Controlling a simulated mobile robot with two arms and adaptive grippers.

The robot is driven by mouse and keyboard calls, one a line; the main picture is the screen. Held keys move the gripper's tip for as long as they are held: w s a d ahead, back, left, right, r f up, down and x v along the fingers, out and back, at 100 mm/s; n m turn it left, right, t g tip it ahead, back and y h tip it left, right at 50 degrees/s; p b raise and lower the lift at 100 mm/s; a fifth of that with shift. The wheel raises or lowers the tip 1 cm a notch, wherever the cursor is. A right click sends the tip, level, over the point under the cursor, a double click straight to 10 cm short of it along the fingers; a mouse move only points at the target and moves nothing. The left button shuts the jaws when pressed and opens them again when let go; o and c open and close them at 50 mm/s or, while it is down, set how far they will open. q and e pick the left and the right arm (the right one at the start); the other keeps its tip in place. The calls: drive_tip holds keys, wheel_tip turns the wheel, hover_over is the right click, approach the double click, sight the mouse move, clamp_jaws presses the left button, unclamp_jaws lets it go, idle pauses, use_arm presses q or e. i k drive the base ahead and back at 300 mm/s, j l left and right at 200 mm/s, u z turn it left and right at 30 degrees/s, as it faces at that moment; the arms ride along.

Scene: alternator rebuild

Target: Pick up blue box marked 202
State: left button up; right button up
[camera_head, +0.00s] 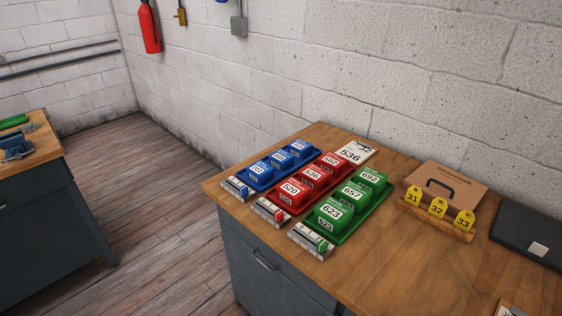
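Several blue boxes with white number labels stand in a row on a blue tray (310,155) at the left of the wooden workbench. The front blue box (259,174), the middle blue box (279,161) and the back blue box (298,150) sit close together. Their numbers are too small to read surely, so I cannot tell which is marked 202. Neither of my grippers is in view.
A red tray (285,207) and a green tray (345,238) of numbered boxes lie right of the blue one. Small label blocks (237,188) stand in front. A cardboard box (447,182), yellow tags (438,207) and a dark case (527,238) are farther right. The bench's front right is mostly clear.

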sight(260, 172)
drive_tip(key=i+j, duration=0.1)
drive_tip(key=j, duration=0.25)
drive_tip(key=i+j+z, duration=0.1)
drive_tip(key=j, duration=0.25)
drive_tip(key=i+j, duration=0.1)
drive_tip(key=j, duration=0.25)
drive_tip(key=i+j+z, duration=0.1)
drive_tip(key=j, duration=0.25)
